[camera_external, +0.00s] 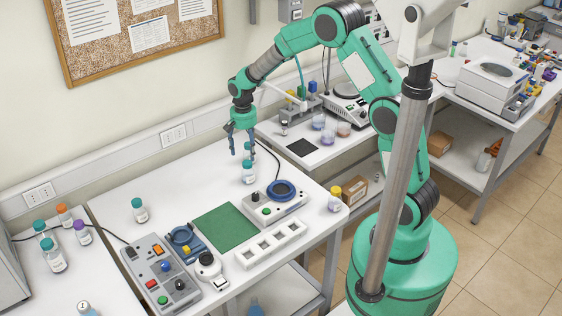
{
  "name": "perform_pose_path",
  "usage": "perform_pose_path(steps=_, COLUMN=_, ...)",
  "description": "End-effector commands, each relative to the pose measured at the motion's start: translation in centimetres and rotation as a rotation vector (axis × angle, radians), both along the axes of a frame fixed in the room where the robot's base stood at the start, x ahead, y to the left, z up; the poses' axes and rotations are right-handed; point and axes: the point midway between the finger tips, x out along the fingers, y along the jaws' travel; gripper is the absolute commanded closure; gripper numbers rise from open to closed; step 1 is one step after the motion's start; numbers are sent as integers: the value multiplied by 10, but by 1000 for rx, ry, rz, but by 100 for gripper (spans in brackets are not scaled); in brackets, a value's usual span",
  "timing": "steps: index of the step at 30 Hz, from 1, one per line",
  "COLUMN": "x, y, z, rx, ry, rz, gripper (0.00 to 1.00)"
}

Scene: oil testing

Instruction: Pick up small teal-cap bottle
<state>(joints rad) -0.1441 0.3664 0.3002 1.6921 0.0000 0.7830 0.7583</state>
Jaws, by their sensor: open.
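My gripper (242,151) points down over the back of the white table, fingers apart. Neither is clearly held; whether a finger touches one cannot be told. A further teal-cap bottle (139,211) stands alone at the left of the same table. Which one is the small bottle is not clear from size here.
A control box (276,207), a white slotted rack (270,246), a green mat (227,226) and a button panel (161,275) fill the table's front. A yellow-cap bottle (335,199) stands at the right edge. The table's back left is mostly clear.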

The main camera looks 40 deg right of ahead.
Motion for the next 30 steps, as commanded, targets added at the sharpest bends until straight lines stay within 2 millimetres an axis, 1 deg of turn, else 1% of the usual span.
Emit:
perform_pose_path(steps=9, x=0, y=0, z=0, rx=0, ry=0, rz=1, gripper=35)
perform_pose_path(steps=14, x=-1, y=0, z=-9, rx=0, ry=1, rz=1, gripper=35)
perform_pose_path(steps=20, x=-1, y=0, z=-33, rx=0, ry=3, rz=1, gripper=35)
perform_pose_path(steps=27, x=0, y=0, z=-69, rx=0, ry=1, rz=1, gripper=35)
perform_pose_path(steps=30, x=0, y=0, z=-78, rx=0, ry=1, rz=1, gripper=35)
